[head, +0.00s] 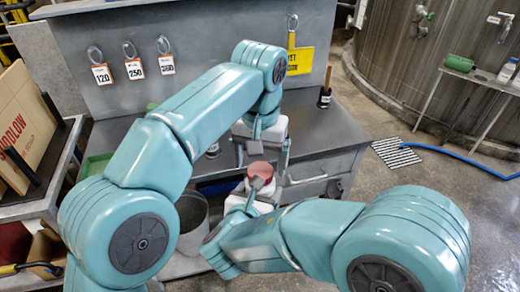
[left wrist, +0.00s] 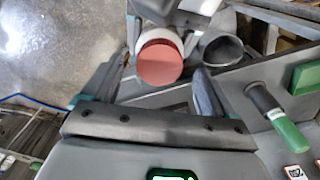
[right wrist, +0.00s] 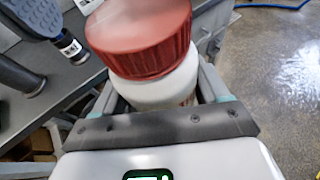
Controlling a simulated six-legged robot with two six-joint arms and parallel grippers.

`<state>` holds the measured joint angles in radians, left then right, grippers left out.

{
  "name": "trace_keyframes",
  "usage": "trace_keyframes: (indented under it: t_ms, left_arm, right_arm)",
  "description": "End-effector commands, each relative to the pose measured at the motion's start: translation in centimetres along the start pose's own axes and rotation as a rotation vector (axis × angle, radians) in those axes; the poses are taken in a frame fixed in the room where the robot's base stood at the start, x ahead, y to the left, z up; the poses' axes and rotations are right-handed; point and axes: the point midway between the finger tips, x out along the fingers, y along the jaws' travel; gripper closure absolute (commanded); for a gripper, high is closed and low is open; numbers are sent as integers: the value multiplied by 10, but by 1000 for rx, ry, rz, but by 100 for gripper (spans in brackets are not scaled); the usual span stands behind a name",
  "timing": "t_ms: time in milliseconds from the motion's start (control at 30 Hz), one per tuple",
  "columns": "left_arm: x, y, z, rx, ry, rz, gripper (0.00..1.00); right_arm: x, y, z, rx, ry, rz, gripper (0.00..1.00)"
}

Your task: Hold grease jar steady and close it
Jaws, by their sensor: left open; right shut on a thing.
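The grease jar has a white body (right wrist: 165,90) and a red ribbed lid (right wrist: 140,35). The lid sits on top of the jar and looks slightly tilted in the right wrist view; I cannot tell how tight it is. My right gripper (head: 258,195) is shut around the white body and holds the jar upright in front of the bench. The lid also shows in the head view (head: 260,171). My left gripper (head: 269,150) is open just above the lid. In the left wrist view the lid (left wrist: 160,65) lies around the fingertips, with no clear contact.
A grey metal bench (head: 345,130) stands behind the jar, with a dark-handled tool (head: 325,92) on it. A grey bucket (head: 193,225) stands at the lower left. A cardboard box (head: 25,115) is far left. The floor at right has a drain grate (head: 397,152) and blue hose.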

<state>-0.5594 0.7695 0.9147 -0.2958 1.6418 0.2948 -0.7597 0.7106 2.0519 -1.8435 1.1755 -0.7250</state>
Motion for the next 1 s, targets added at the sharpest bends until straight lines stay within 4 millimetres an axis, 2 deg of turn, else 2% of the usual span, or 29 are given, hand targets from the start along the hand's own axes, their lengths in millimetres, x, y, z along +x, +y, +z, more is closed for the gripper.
trace_keyframes:
  t_ms: [200, 400, 600, 1000]
  left_arm:
    - [-36, 1, -1, 1, 3, 1, 13]
    - [-51, 0, -1, 1, 1, -1, 13]
    - [-57, 0, 0, 1, -1, 0, 13]
    - [-58, 0, 0, 2, -1, 0, 13]
  right_arm:
    - [0, 0, 1, 1, -2, 0, 100]
    - [0, 0, 1, 1, -2, 0, 100]
    - [0, 0, 1, 1, -2, 0, 100]
    - [0, 0, 1, 1, -2, 0, 100]
